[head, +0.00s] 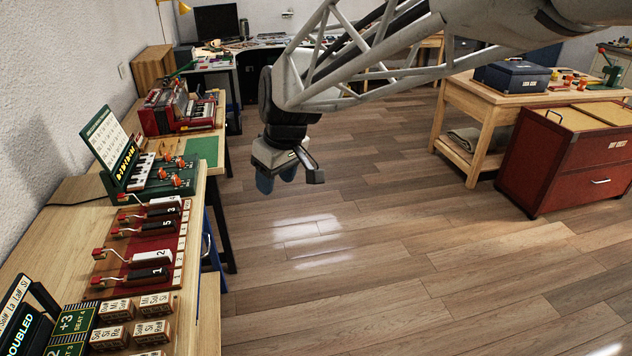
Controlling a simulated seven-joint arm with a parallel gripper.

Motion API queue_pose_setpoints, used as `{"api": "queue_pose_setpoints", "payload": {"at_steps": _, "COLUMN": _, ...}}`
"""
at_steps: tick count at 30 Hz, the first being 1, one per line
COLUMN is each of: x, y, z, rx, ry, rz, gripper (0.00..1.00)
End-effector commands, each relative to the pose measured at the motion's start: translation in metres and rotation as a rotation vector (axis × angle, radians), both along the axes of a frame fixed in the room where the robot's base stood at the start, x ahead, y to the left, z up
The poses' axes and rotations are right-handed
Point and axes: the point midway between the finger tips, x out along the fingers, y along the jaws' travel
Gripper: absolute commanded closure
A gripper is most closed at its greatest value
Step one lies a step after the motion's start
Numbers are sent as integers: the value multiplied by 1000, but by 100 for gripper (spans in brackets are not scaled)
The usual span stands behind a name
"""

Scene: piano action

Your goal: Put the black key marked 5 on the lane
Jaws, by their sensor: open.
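The black key marked 5 (155,225) lies on a dark red board (178,238) on the left workbench, a red-ended wire beside it. Just behind it on the board are a black key marked 3 (158,213) and a white key (165,202). Nearer are a white key marked 2 (148,258) and a black key marked 1 (147,274). A green device (127,190) with a row of white keys and orange parts stands behind the board; I cannot tell which part is the lane. My gripper (289,178) is open and empty, in the air over the floor, right of the bench.
Wooden blocks with note names (115,311) and a black-and-green display (75,322) stand at the bench's near end. A red machine (178,110) and green mat (202,150) lie farther back. A red cabinet (570,165) stands right. The floor between is clear.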

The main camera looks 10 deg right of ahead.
Motion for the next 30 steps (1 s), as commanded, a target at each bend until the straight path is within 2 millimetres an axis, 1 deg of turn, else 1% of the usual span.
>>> {"api": "queue_pose_setpoints", "payload": {"at_steps": 1, "x": -16, "y": -11, "z": 3, "rx": -4, "ry": -2, "rz": -39, "gripper": 48}}
{"api": "queue_pose_setpoints", "payload": {"at_steps": 6, "x": -63, "y": -43, "z": 5, "rx": -17, "ry": 2, "rz": -180, "gripper": 48}}
{"api": "queue_pose_setpoints", "payload": {"at_steps": 11, "x": -109, "y": -69, "z": 2, "rx": -29, "ry": 3, "rz": -312, "gripper": 48}}
{"api": "queue_pose_setpoints", "payload": {"at_steps": 12, "x": -120, "y": -75, "z": 1, "rx": -31, "ry": 2, "rz": -345, "gripper": 48}}
{"api": "queue_pose_setpoints", "payload": {"at_steps": 18, "x": -175, "y": -100, "z": -10, "rx": -44, "ry": -4, "rz": -506, "gripper": 48}}
{"api": "queue_pose_setpoints", "payload": {"at_steps": 21, "x": -197, "y": -109, "z": -16, "rx": -48, "ry": -6, "rz": -572, "gripper": 48}}
{"api": "queue_pose_setpoints", "payload": {"at_steps": 24, "x": -212, "y": -116, "z": -21, "rx": -51, "ry": -9, "rz": -621, "gripper": 48}}
{"api": "queue_pose_setpoints", "payload": {"at_steps": 27, "x": -221, "y": -119, "z": -24, "rx": -53, "ry": -10, "rz": -651, "gripper": 48}}
{"api": "queue_pose_setpoints", "payload": {"at_steps": 30, "x": -225, "y": -121, "z": -26, "rx": -53, "ry": -10, "rz": -663, "gripper": 48}}
